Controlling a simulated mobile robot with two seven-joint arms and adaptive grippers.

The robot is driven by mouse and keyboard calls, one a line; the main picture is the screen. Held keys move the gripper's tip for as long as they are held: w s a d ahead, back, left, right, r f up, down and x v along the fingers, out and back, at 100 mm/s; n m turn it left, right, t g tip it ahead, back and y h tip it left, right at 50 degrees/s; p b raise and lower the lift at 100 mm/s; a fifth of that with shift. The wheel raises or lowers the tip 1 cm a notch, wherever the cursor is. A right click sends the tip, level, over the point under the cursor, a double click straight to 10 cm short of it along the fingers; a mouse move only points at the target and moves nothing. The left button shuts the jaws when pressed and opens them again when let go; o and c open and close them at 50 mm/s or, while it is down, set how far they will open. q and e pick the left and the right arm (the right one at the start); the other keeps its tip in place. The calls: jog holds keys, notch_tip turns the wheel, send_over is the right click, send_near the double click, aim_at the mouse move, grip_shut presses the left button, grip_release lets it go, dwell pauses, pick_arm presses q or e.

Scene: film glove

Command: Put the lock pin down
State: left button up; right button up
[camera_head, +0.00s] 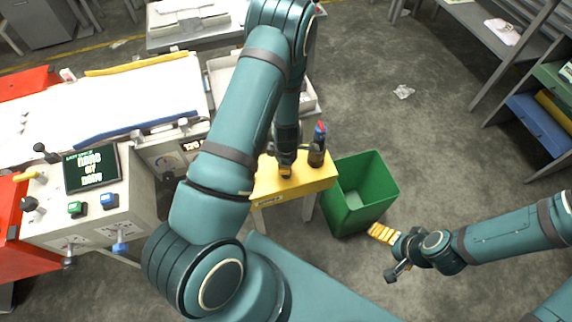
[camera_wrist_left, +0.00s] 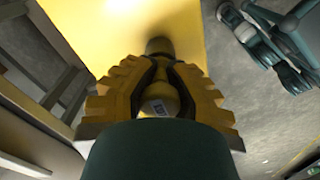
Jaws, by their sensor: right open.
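My left arm reaches down over the small yellow table (camera_head: 312,183). Its gripper (camera_head: 287,168) is at the table's top, partly hidden by the arm in the head view. In the left wrist view the yellow ridged fingers of the left gripper (camera_wrist_left: 160,75) are closed around the lock pin (camera_wrist_left: 158,46), whose dark rounded end shows beyond the fingertips against the yellow tabletop. Whether the pin touches the table cannot be told. My right gripper (camera_head: 381,234) is open and empty, beside the green bin at the lower right.
A dark bottle-like thing with a blue and red top (camera_head: 318,145) stands on the yellow table close to the left gripper. A green bin (camera_head: 375,185) stands right of the table. A control console (camera_head: 92,215) is at left.

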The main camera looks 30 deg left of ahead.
pick_arm(q)
jog(key=o, duration=0.3)
jog(key=shift+o, duration=0.2)
jog(key=shift+r, duration=0.15)
jog(key=shift+r+p, duration=0.3)
notch_tip(320, 180, up, 10)
jog(key=p, duration=0.3)
jog(key=shift+r, duration=0.25)
jog(key=shift+s+r, duration=0.1)
jog(key=shift+r, duration=0.3)
jog(key=s+d+m+h, duration=0.2)
jog(key=s+d+m, duration=0.3)
jog(key=d+m, duration=0.3)
jog(key=s+d+f+m+t+h, duration=0.1)
jog(key=s+d+m, duration=0.4)
jog(key=d+m, duration=0.4)
jog(key=m, duration=0.3)
jog(key=shift+d+m+t+h, duration=0.3)
jog(key=shift+m+h, duration=0.1)
